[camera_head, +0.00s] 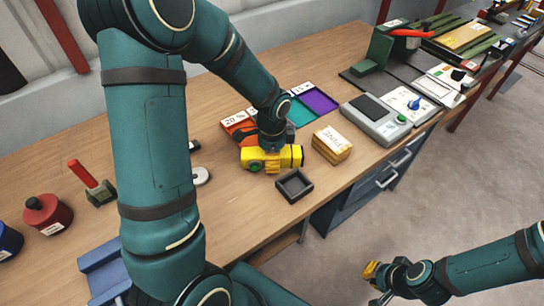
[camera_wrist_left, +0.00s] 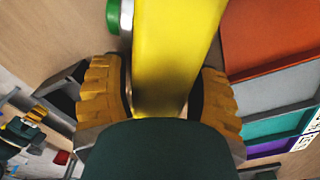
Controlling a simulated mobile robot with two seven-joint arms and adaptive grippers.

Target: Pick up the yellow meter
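The yellow meter (camera_head: 264,159) lies on the wooden table in the head view, with a green round part near its left side and a black right end. It fills the upper middle of the left wrist view (camera_wrist_left: 174,50). My left gripper (camera_head: 272,146) is over the meter from above. In the left wrist view its ridged orange finger pads (camera_wrist_left: 165,95) stand on both sides of the meter; whether they press on it is unclear. My right gripper (camera_head: 376,284) is off the table at lower right, empty, its fingertips apart.
A black tray (camera_head: 294,187) and a yellow labelled block (camera_head: 331,145) stand close to the meter. Behind are coloured bins, including a purple one (camera_head: 318,99). A grey device (camera_head: 375,119) is farther right. A red weight-like object (camera_head: 48,215) stands at left.

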